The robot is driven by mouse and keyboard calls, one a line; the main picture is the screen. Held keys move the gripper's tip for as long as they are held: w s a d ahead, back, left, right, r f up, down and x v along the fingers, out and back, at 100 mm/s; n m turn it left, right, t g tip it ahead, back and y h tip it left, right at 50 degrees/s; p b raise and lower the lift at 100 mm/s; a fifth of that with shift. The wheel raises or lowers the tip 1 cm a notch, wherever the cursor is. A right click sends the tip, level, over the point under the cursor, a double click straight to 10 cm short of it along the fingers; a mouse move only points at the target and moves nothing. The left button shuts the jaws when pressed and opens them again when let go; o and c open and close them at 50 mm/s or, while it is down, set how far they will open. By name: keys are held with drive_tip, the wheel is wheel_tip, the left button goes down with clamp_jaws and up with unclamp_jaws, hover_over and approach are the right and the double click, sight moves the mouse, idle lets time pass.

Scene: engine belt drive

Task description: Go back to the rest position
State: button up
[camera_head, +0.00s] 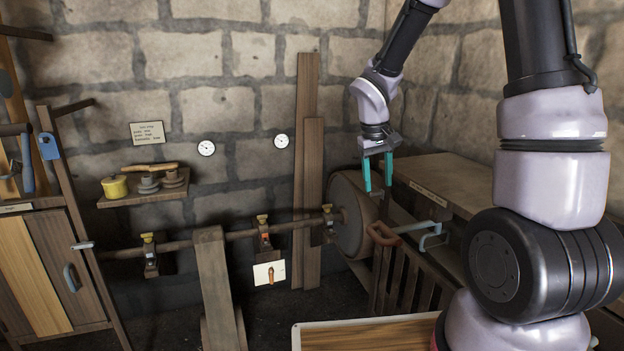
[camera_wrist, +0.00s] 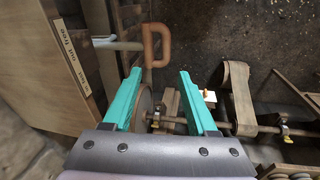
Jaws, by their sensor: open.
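My gripper (camera_head: 377,174) hangs fingers down in the head view, in front of the stone wall and above the round wooden drum (camera_head: 352,222). Its two teal fingers are apart with nothing between them. The wrist view also shows the open gripper (camera_wrist: 156,88), with the drum's edge (camera_wrist: 145,103) and a wooden shaft beyond the fingers.
A long shaft (camera_head: 185,244) with several brackets runs left from the drum. A wooden bin (camera_head: 455,185) stands to the right. A shelf (camera_head: 145,197) with a yellow pot (camera_head: 115,187) is on the wall. A wooden-topped table (camera_head: 370,337) is in front. The air left of the gripper is free.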

drive_tip(key=s+d+r+m+t+y, duration=0.1)
drive_tip(key=s+r+m+t+y, duration=0.2)
drive_tip(key=s+r, duration=1.5)
wheel_tip(320, 180, up, 3)
drive_tip(key=m+t, duration=0.2)
drive_tip(key=t, duration=0.1)
drive_tip(key=shift+s+d+m+y, duration=0.35)
drive_tip(key=shift+m+y, duration=0.05)
drive_tip(key=shift+d, duration=0.1)
